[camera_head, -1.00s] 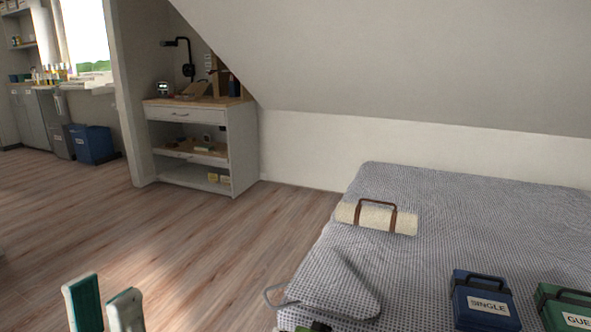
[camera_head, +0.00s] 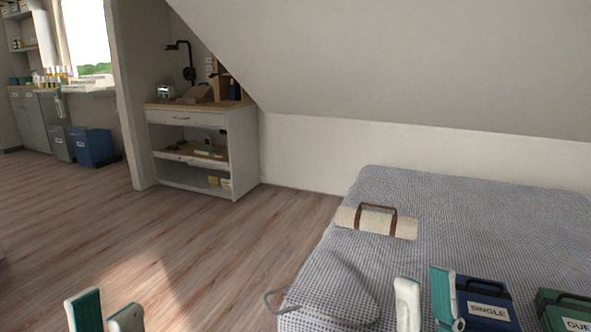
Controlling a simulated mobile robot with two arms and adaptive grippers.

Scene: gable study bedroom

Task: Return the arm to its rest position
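My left gripper (camera_head: 105,312) shows at the bottom left, above the wooden floor. Its two fingers, pale with green pads, stand apart with nothing between them, so it is open. My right gripper (camera_head: 424,300) shows at the bottom, in front of the bed (camera_head: 480,215). Its two fingers are also apart, with no object seen between them. It appears just left of the blue case labelled SINGLE (camera_head: 487,306) and covers a little of its left edge. The arms behind both grippers are out of frame.
A green case (camera_head: 566,304) lies at the bed's right. A cream roll with brown straps (camera_head: 372,221) and a grey-checked wedge-like bundle (camera_head: 335,290) are also on the bed. A white shelf unit (camera_head: 243,150) stands by the wall. The floor (camera_head: 215,235) left of the bed is clear.

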